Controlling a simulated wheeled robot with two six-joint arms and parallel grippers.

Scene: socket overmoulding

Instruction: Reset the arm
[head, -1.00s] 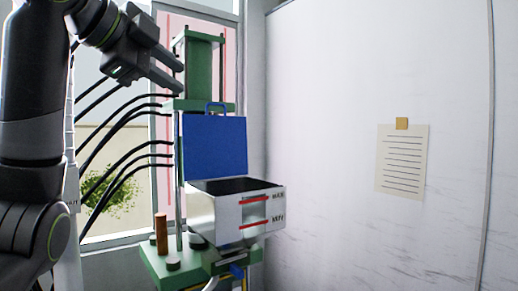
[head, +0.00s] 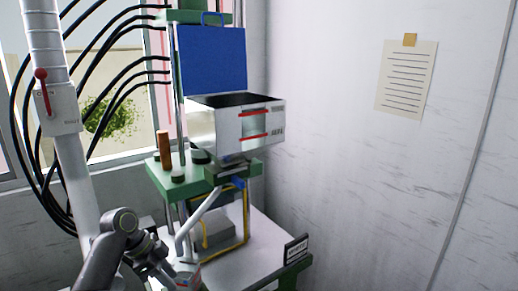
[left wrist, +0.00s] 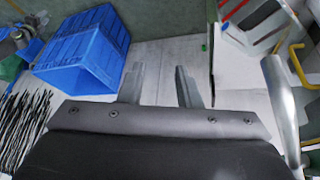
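My left arm (head: 112,235) is low at the bottom left of the head view. Its gripper (head: 172,268) is small there and partly cut off, in front of the machine's base. In the left wrist view the two fingers of my left gripper (left wrist: 160,88) stand apart with nothing between them, above a pale surface. The gripper is open and empty. My right gripper is in neither view.
The green moulding machine (head: 165,180) carries a metal hopper (head: 215,128) with its blue lid (head: 211,60) up. A white pipe (head: 200,220) runs down it. A blue crate (left wrist: 85,50) lies near the left gripper. A white post (head: 75,165) stands left.

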